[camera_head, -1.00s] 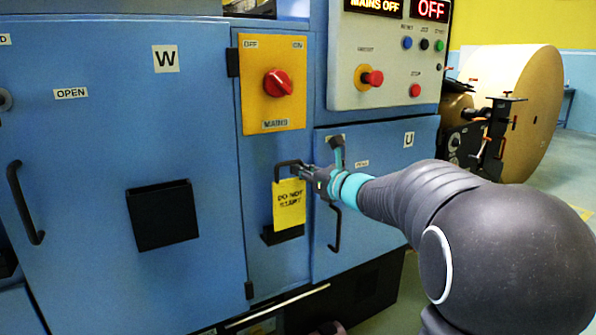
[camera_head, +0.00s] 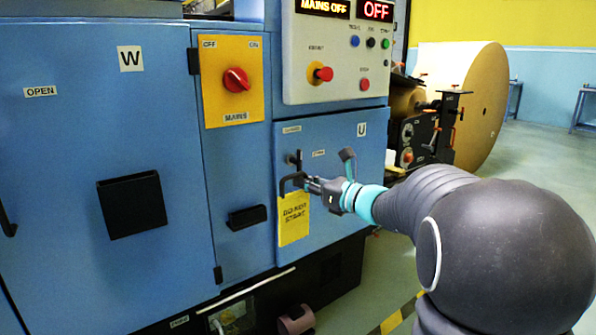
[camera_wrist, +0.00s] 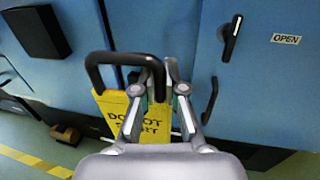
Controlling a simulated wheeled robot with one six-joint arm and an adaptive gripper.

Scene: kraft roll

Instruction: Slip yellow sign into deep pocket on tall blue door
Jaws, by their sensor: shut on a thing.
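The yellow sign (camera_head: 294,218), lettered "DO NOT START", hangs below its black loop handle. It shows in the wrist view too (camera_wrist: 112,112). My gripper (camera_head: 310,185) is shut on the loop; its fingers (camera_wrist: 158,85) cover part of the lettering in the wrist view. The tall blue door (camera_head: 60,130), marked W, stands at the left of the head view. Its deep black pocket (camera_head: 133,207) is open at the top. The sign is well to its right, in front of the low blue door (camera_head: 350,135) marked U.
A shallow black pocket (camera_head: 247,217) is on the narrow middle panel, between deep pocket and sign. A black pocket (camera_wrist: 35,32) shows in the wrist view; I cannot tell which. A black handle (camera_wrist: 210,100) is right of my fingers. The mains switch (camera_head: 236,80) is above.

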